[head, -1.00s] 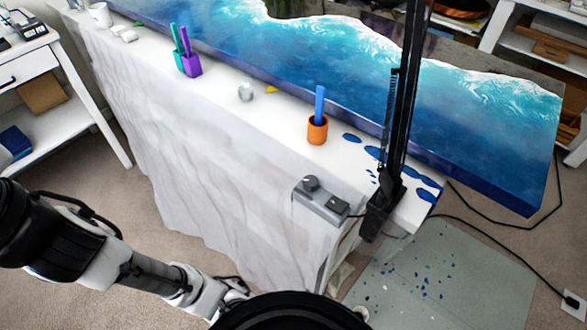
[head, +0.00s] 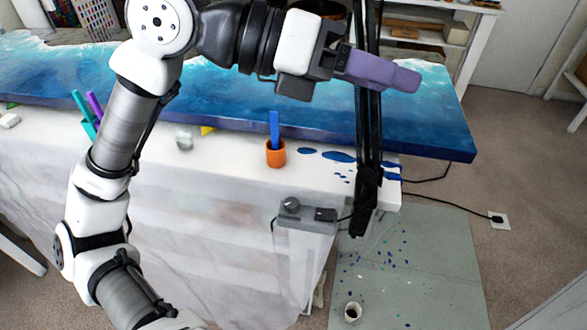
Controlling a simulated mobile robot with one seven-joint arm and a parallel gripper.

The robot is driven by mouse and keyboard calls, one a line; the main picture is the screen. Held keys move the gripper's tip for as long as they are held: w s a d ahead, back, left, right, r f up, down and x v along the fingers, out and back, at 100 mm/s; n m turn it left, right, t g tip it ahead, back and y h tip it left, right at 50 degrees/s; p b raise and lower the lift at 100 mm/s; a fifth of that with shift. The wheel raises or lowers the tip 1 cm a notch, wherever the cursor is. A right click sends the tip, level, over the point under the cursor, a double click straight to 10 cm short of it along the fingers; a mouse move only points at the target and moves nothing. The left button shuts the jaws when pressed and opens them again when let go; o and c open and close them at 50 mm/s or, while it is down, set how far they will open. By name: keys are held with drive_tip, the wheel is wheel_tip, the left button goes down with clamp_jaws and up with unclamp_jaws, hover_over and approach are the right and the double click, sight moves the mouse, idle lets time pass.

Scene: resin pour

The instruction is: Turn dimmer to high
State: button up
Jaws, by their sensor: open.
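The dimmer is likely the small grey box (head: 306,216) at the table's front edge, near its right corner. It has a dark round knob (head: 290,204) on its left part and a dark block on its right. I cannot read the knob's setting. My gripper (head: 405,78) is at the top right, apart from the box and above the blue resin slab in the picture. Its purple fingers point right, seen from the side. They are open, and I see nothing held between them. The knob is in plain sight.
An orange cup (head: 276,154) with a blue stick stands behind the box. Blue spills lie nearby. A speckled mat (head: 410,270) covers the floor at right.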

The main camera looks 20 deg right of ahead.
drive_tip(key=w+d+f+n+t+y, duration=0.1)
drive_tip(key=w+f+t+y, duration=0.15)
drive_tip(key=f, duration=0.35)
drive_tip(key=w+d+f+n+t+y, duration=0.1)
drive_tip(key=w+f+n+y, duration=0.1)
drive_tip(key=w+f+y, duration=0.35)
drive_tip(key=n+t+y, duration=0.2)
drive_tip(key=t+y, duration=0.1)
drive_tip(key=y, duration=0.2)
hover_over(292, 202)
wheel_tip(292, 202, down, 9)
wheel_tip(292, 202, down, 13)
drive_tip(key=p, duration=0.2)
drive_tip(key=shift+f+p, duration=0.2)
drive_tip(key=shift+p, duration=0.2)
drive_tip(key=shift+c, duration=0.4)
drive_tip(key=c, duration=0.9)
